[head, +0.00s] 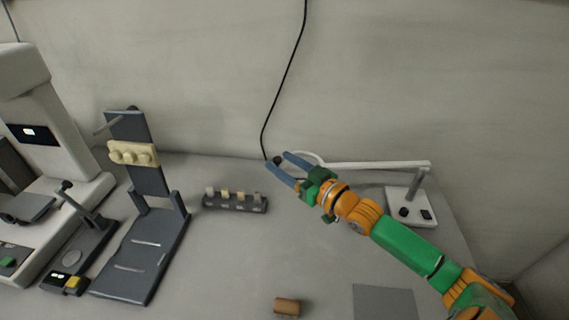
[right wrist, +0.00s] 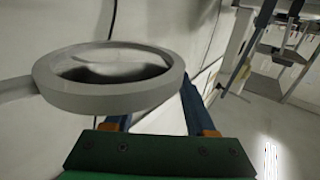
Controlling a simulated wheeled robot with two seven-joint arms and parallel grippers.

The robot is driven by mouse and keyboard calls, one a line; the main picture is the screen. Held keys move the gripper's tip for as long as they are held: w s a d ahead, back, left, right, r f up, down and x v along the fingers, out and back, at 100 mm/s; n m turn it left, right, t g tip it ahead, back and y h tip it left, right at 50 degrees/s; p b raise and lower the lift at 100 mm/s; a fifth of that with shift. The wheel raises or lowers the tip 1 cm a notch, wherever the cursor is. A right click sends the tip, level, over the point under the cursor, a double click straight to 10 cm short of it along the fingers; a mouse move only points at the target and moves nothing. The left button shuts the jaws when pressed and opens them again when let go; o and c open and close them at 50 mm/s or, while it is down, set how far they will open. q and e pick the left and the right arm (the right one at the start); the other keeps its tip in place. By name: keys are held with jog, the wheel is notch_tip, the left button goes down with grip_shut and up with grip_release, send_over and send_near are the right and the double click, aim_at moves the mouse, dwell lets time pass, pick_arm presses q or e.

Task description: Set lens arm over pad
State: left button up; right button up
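The white lens arm (head: 375,165) reaches left from a post on its base (head: 409,208) at the right of the table. Its ring-shaped lens head (head: 308,155) is partly hidden behind my right gripper (head: 277,159). In the right wrist view the grey ring (right wrist: 165,87) is large and close, covering part of one finger. My right fingers are spread, with a small dark knob between or behind the tips; contact cannot be told. The flat grey pad (head: 385,302) lies at the front of the table, clear of the lens head. My left gripper is not in view.
A dark stand (head: 145,245) with a cream block (head: 133,154) is at left, beside a white machine (head: 50,130). A small rack with several pegs (head: 235,203) stands mid-table. A brown cylinder (head: 287,307) lies left of the pad. A black cable (head: 284,78) hangs on the wall.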

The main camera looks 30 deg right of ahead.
grip_shut()
dwell(1.3)
